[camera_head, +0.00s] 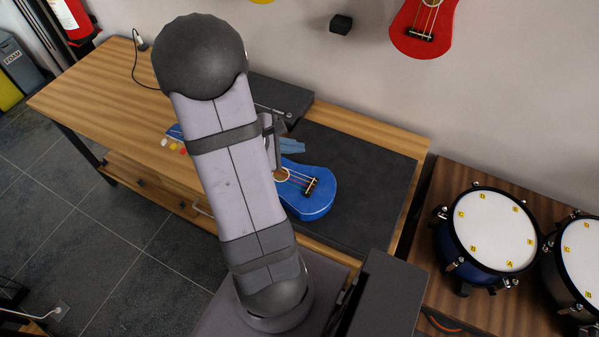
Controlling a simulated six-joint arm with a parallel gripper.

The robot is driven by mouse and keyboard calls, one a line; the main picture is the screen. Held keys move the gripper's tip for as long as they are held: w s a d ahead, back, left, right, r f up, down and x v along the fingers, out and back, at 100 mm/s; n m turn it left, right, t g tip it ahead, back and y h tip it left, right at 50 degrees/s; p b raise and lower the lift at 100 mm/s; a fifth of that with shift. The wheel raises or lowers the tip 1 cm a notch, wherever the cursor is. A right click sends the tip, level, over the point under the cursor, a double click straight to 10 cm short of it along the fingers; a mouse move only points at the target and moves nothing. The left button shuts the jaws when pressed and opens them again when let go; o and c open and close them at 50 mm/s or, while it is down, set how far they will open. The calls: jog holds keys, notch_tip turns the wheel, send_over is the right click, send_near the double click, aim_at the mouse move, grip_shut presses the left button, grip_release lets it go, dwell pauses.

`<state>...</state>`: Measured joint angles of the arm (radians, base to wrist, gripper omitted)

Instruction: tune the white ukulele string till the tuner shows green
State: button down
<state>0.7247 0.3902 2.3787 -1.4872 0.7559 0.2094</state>
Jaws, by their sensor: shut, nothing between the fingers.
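A blue ukulele (318,188) lies face up on a dark mat, its body to the right of my arm. Several coloured strings run from its bridge across the sound hole. My arm hides the neck. The headstock end (174,131) shows left of the arm, with white (164,142), yellow and red pegs beside it. My gripper (278,168), partly hidden behind my arm, points down near the sound hole; it is shut and empty. Whether it touches the ukulele I cannot tell. The white string cannot be told apart clearly. No tuner display or green light is visible.
A dark box (285,95) stands at the back of the wooden table (100,82). A folded blue cloth (293,146) lies behind the ukulele. The dark mat (370,180) is clear at right. Drums (495,228) stand on a separate table. A red ukulele (424,25) hangs on the wall.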

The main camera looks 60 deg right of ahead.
dwell(0.6)
notch_tip(320, 180, down, 7)
jog(key=b, duration=0.5)
jog(key=shift+f+b, duration=0.1)
jog(key=shift+b, duration=0.3)
jog(key=shift+f+b, duration=0.8)
jog(key=shift+b, duration=0.15)
jog(key=shift+f+b, duration=0.7)
jog(key=shift+b, duration=0.25)
dwell(1.6)
jog(key=shift+r, duration=0.2)
jog(key=shift+r+p, duration=0.45)
jog(key=shift+r, duration=0.1)
jog(key=shift+r+p, duration=1.95)
jog(key=shift+r, duration=0.55)
